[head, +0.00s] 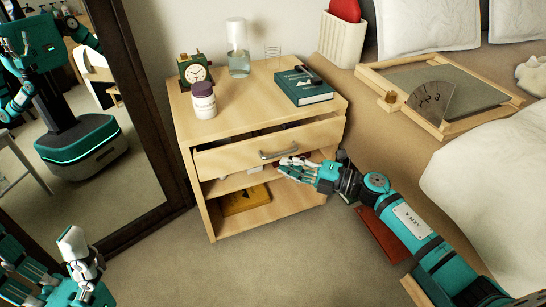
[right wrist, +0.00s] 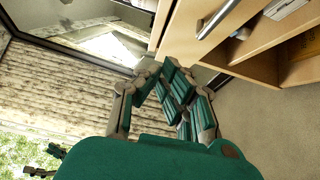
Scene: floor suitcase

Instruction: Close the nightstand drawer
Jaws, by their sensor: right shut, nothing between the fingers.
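The wooden nightstand (head: 186,160) stands against the wall beside the mirror. Its top drawer (head: 225,163) is pulled out some way, with a dark gap showing above its front. The silver drawer handle (head: 278,154) is on the drawer front; it also shows in the right wrist view (right wrist: 219,20). My right gripper (head: 285,166) is shut and empty, with its fingers just below and right of the handle in the head view. I cannot tell whether it touches the drawer. My left gripper (head: 75,245) is at the lower left, far from the drawer, partly cut off by the frame.
On the nightstand top are a clock (head: 196,73), a white bottle (head: 203,100), a glass carafe (head: 238,52) and a green book (head: 303,87). A yellow book (head: 246,199) lies on the lower shelf. The bed (head: 487,165) is at right. The floor in front is mostly clear.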

